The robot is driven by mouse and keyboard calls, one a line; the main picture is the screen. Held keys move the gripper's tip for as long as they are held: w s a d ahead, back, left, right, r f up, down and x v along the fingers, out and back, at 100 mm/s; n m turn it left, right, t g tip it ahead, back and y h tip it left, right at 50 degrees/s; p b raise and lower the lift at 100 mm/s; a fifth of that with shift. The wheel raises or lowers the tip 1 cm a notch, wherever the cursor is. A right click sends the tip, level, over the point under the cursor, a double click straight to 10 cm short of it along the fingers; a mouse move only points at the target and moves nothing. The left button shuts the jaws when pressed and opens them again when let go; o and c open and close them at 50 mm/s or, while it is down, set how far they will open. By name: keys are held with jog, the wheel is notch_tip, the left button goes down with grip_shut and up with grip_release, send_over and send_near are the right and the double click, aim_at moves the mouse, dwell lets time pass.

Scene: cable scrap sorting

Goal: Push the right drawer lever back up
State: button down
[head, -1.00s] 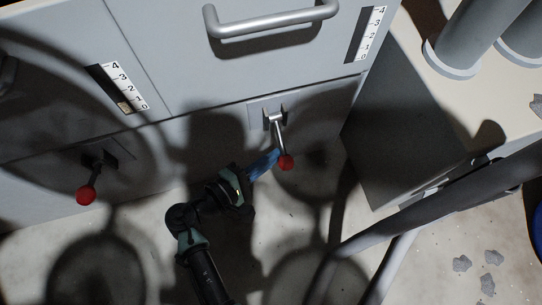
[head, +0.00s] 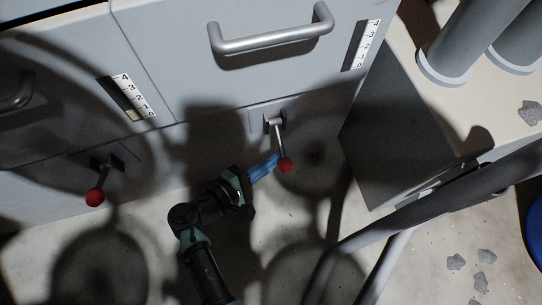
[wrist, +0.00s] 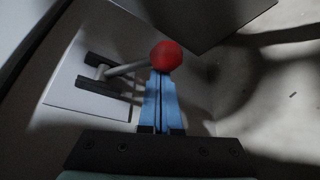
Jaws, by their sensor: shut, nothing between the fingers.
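The right drawer lever (head: 279,138) is a metal rod with a red ball knob (head: 286,166), mounted on a plate low on the grey cabinet. It points downward and outward. My gripper (head: 275,161) is shut and empty, its blue fingers close together with their tips at the red knob. In the wrist view the fingertips (wrist: 161,77) meet the lower side of the knob (wrist: 166,56) and hide a little of it. The lever rod (wrist: 127,68) runs left from the knob to its bracket. I cannot tell for certain whether the fingers touch the knob.
A left lever (head: 96,190) with a red knob also hangs down. A drawer handle (head: 270,36) and number scale (head: 360,45) are above. A beige-topped unit (head: 480,100) and a dark tubular rail (head: 410,215) stand at right. Grey scraps (head: 484,257) lie on the floor.

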jog(key=shift+d+r, duration=0.1)
jog(key=shift+r, duration=0.1)
jog(key=r+p, duration=0.1)
jog(key=p, duration=0.2)
jog(key=r+n+g+p, duration=0.1)
jog(key=p, duration=0.2)
jog(key=shift+s+d+r+n+p, duration=0.1)
jog(key=shift+s+r+n+p, duration=0.1)
jog(key=shift+s+n+p, duration=0.15)
jog(key=r+n+g+p, duration=0.1)
jog(key=p, duration=0.3)
jog(key=r+n+g+p, duration=0.2)
jog(key=p, duration=0.2)
jog(key=r+n+g+p, duration=0.1)
jog(key=r+p, duration=0.1)
jog(key=p, duration=0.2)
jog(key=shift+s+d+r+n+g, duration=0.1)
jog(key=shift+s+r+n+g, duration=0.15)
jog(key=shift+n+g, duration=0.1)
jog(key=shift+w+r, duration=0.1)
jog(key=shift+r, duration=0.05)
